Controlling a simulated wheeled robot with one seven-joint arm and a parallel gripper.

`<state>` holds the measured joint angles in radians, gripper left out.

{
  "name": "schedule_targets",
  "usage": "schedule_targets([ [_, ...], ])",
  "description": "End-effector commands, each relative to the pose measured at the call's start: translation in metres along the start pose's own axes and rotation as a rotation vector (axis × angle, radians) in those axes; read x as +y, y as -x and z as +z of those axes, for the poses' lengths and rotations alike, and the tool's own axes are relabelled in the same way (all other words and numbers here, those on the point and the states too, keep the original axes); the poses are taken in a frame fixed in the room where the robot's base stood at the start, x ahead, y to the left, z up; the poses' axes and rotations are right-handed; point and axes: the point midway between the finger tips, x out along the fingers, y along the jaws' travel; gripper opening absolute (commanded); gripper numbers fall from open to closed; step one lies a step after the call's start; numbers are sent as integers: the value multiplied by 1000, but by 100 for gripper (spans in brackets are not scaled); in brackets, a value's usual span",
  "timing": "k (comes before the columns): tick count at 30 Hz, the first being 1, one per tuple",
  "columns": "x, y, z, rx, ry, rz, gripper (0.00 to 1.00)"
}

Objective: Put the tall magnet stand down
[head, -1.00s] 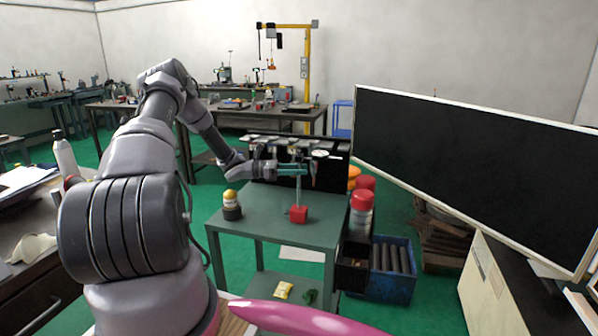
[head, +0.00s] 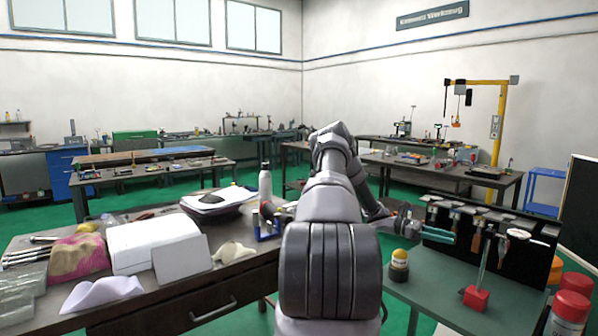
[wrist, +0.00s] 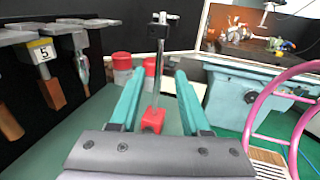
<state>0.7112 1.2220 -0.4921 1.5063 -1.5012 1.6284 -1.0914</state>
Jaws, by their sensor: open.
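The tall magnet stand has a red base (head: 476,298) and a thin silver post (head: 485,262). It stands upright on the green table (head: 430,290), near the tool rack. My gripper (head: 452,238) is open and empty, to the left of the post with a gap between. In the wrist view, the teal fingers (wrist: 160,82) point towards the stand, and its post (wrist: 158,75) appears between and beyond the fingertips. Its red base (wrist: 152,119) shows lower down, on the table top.
A black tool rack (head: 520,255) with hanging tools stands behind the stand. A yellow-topped dark container (head: 399,265) is on the table at left. Red-capped cans (head: 571,310) are at right. A cluttered bench (head: 240,285) lies left of my arm.

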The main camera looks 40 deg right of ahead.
Motion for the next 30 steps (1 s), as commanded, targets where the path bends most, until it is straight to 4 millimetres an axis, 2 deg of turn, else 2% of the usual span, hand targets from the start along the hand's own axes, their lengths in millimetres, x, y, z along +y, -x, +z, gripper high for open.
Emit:
schedule_targets([
  [2, -1, 7, 6, 25, -18, -1, 47],
  [5, -9, 30, 22, 106, -76, -5, 47],
  [8, -26, 69, 46, 248, -167, -16, 47],
  [14, -82, 159, 98, 592, -351, -54, 47],
  [18, -133, 219, 134, 835, -449, -90, 47],
  [20, -158, 243, 150, 939, -481, -109, 47],
  [24, -223, 291, 187, 1178, -536, -162, 47],
  [26, -253, 308, 203, 1277, -549, -191, 47],
  [30, -326, 336, 238, 1501, -561, -271, 47],
])
